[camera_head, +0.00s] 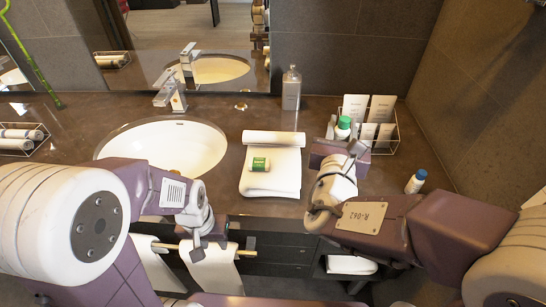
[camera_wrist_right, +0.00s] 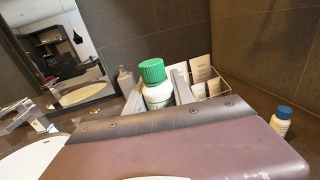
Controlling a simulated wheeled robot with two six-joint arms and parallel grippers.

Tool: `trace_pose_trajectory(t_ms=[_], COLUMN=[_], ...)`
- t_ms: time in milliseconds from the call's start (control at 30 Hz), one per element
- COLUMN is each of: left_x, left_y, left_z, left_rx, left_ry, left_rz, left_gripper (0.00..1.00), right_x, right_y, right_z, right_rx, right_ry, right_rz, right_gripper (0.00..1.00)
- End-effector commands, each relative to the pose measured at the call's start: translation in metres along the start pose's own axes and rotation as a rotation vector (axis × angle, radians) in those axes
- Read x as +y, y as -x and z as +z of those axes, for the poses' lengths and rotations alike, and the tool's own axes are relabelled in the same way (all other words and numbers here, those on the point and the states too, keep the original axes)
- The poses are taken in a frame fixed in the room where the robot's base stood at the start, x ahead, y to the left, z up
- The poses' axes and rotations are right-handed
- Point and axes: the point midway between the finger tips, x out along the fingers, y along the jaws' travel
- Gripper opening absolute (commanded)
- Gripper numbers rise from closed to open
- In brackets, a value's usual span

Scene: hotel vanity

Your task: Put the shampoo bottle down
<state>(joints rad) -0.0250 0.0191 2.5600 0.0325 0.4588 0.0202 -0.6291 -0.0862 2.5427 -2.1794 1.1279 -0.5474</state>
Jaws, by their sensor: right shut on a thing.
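A white bottle with a green cap, which I take to be the shampoo bottle (camera_head: 343,129), is upright at the far end of my right gripper (camera_head: 341,138). In the right wrist view the bottle (camera_wrist_right: 157,93) stands between the two fingers, and my right gripper (camera_wrist_right: 160,97) is shut on it. Its lower part is hidden by my own wrist, so I cannot tell whether its base touches the counter. My left gripper (camera_head: 198,232) hangs at the counter's front edge, apart from the bottle; its finger opening is unclear.
A blue-capped bottle (camera_head: 416,182) stands at the right. Folded towels (camera_head: 278,181) carry a green-and-white box (camera_head: 259,164). A grey dispenser (camera_head: 291,91) and the sink (camera_head: 165,147) are further left.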

Motion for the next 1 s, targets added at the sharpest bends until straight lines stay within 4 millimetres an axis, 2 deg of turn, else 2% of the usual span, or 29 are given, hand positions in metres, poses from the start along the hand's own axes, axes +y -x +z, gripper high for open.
trace_pose_trajectory(t_ms=[67, 333, 400, 500, 600, 833, 1000], left_x=[0.0, 0.001, 0.001, 0.001, 0.001, 0.001, 0.001], left_y=[0.016, 0.07, 0.059, 0.057, 0.057, 0.056, 0.052], left_z=[-0.002, -0.007, -0.006, -0.006, -0.006, -0.006, -0.005], left_rx=[0.0, 0.0, 0.001, 0.0, 0.0, 0.0, 0.0], left_ry=[0.0, 0.0, 0.0, 0.0, 0.0, 0.0, 0.0], left_rz=[0.0, 0.0, 0.0, 0.0, 0.0, 0.0, 0.0], left_gripper=[0.36, 0.36, 0.36, 0.36, 0.36, 0.36, 0.36], right_x=[0.009, 0.046, 0.066, 0.09, 0.106, 0.115, 0.115], right_y=[-0.002, -0.005, -0.008, -0.011, -0.014, -0.015, -0.015], right_z=[0.002, -0.017, -0.039, -0.053, -0.063, -0.072, -0.102], right_rx=[0.007, 0.006, 0.001, -0.001, -0.002, -0.001, 0.0], right_ry=[0.007, 0.011, 0.003, 0.001, 0.001, 0.001, 0.005], right_rz=[0.002, 0.004, 0.007, 0.005, 0.003, 0.0, 0.001], right_gripper=[0.0, 0.0, 0.0, 0.0, 0.0, 0.0, 0.0])
